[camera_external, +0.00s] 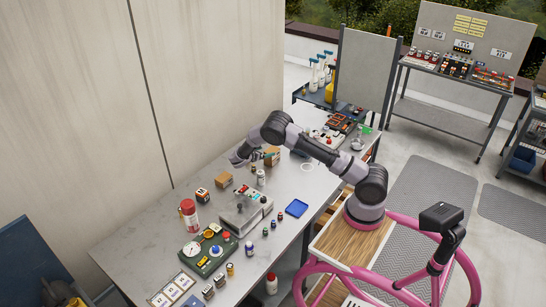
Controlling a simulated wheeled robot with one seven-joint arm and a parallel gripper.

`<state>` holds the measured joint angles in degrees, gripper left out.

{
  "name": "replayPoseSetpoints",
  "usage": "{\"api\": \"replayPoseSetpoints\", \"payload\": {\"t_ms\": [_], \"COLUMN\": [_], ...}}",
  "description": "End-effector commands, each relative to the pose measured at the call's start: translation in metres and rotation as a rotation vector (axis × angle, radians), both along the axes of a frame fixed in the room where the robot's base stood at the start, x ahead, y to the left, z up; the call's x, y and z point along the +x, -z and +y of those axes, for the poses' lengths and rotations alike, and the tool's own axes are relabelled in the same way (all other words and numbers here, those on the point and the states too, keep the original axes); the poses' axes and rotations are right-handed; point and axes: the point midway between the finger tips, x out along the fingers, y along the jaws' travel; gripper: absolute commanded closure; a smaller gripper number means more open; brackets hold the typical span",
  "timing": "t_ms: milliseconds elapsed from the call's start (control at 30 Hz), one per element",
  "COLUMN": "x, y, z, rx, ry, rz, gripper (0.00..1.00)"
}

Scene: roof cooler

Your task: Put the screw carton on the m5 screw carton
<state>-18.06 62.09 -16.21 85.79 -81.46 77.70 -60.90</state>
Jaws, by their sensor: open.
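My gripper (237,160) is over the far part of the long grey workbench, its jaws open. A small brown carton (271,156) stands just right of my gripper; whether they touch cannot be told. A second brown carton (223,181) stands on the bench, nearer the camera and left of my gripper, with a bare top. Labels are too small to read, so I cannot tell which one is the m5 screw carton. No carton is seen between my jaws.
On the workbench (150,235) are an orange-and-black box (202,195), a red-capped can (189,213), a grey device (246,211), a green gauge panel (209,251), a blue tray (296,208) and several small bottles. A wall borders the left side.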

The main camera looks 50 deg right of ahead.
Motion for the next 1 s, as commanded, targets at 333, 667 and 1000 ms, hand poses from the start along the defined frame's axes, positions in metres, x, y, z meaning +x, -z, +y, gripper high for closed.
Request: {"api": "replayPoseSetpoints", "payload": {"t_ms": [333, 667, 1000], "x": [0.000, -0.040, -0.137], "y": [-0.021, -0.096, -0.211], "z": [0.049, 0.048, 0.066], "rx": [-0.001, 0.231, 0.640], "ry": [0.001, 0.212, 0.622], "rz": [-0.002, -0.228, -0.643], "gripper": [0.00, 0.00, 0.00]}}
